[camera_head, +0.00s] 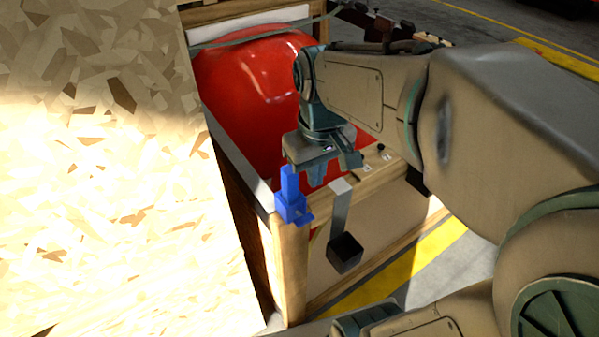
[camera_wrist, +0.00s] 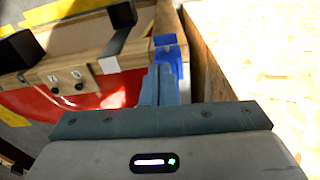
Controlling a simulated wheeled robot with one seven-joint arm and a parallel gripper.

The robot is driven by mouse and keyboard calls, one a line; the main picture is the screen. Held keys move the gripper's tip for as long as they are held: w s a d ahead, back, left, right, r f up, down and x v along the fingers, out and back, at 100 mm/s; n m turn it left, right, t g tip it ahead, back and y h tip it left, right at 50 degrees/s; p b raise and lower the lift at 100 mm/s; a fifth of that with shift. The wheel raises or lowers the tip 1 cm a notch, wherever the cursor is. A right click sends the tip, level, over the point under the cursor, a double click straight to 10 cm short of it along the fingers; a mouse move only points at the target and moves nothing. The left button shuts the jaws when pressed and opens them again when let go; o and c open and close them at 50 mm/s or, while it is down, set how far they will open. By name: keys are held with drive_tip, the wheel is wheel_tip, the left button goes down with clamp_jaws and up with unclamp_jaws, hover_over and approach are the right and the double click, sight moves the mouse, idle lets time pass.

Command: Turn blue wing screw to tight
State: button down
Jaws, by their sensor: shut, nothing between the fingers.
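The blue wing screw (camera_head: 291,207) stands upright on the near corner post of the wooden crate in the head view. Its blue parts also show in the wrist view (camera_wrist: 168,49), just beyond my fingertips, which partly cover it. My gripper (camera_head: 318,181) is shut and empty. In the head view it points down just right of the screw, above the crate's edge. In the wrist view its two fingers (camera_wrist: 160,83) are together and in line with the screw. I cannot tell whether they touch it.
The wooden crate (camera_head: 292,265) holds a large red nosecone (camera_head: 240,85). A grey strap with a black block (camera_head: 345,252) hangs over the crate's side, right of the screw. A large chipboard panel (camera_head: 110,200) stands close on the left. Small black knobs sit on the rail.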

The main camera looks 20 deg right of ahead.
sight(310, 218)
drive_tip(key=shift+n+g, duration=0.5)
drive_tip(key=f, duration=0.4)
drive_tip(key=w+f, duration=0.1)
drive_tip(key=f, duration=0.4)
drive_tip(key=w+f, duration=0.1)
drive_tip(key=f, duration=0.4)
drive_tip(key=shift+w, duration=0.15)
